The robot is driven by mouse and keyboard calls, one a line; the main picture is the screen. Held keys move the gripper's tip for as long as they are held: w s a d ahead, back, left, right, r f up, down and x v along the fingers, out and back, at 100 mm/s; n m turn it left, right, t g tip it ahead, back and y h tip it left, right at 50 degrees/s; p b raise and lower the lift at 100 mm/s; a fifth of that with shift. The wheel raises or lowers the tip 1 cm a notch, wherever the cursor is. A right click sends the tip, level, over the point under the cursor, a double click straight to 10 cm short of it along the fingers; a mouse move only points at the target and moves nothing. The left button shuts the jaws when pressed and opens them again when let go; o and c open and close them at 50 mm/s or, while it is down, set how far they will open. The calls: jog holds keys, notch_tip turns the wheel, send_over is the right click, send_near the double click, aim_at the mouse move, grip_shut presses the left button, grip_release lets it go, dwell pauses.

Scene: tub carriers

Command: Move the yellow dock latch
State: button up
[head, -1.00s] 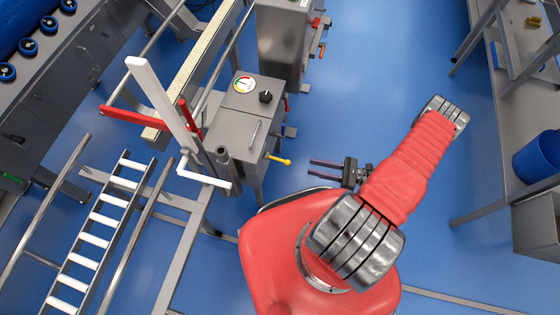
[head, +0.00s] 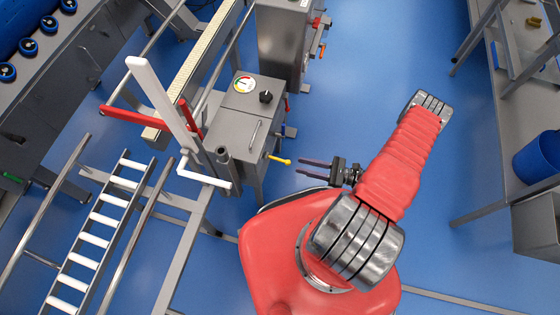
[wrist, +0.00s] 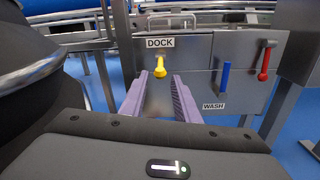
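The yellow dock latch (head: 280,159) sticks out from the side of a grey metal cabinet (head: 232,140). In the wrist view the latch (wrist: 160,67) sits under a DOCK label (wrist: 160,42), with its knob end hanging down toward me. My gripper (head: 300,167) is open and empty, a short gap to the right of the latch in the head view. In the wrist view its two purple fingers (wrist: 157,88) are spread, and the latch shows beyond and between their tips, apart from them.
On the same panel are a blue lever (wrist: 225,77) by a WASH label (wrist: 213,106) and a red lever (wrist: 264,62). A white upright bar (head: 160,103) with a red arm stands left of the cabinet. A roller track (head: 100,225) is at left. Blue floor is open above my arm.

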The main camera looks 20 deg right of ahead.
aim_at(289, 163)
jog(key=shift+x, duration=4.7)
jog(key=shift+c, duration=0.5)
grip_shut()
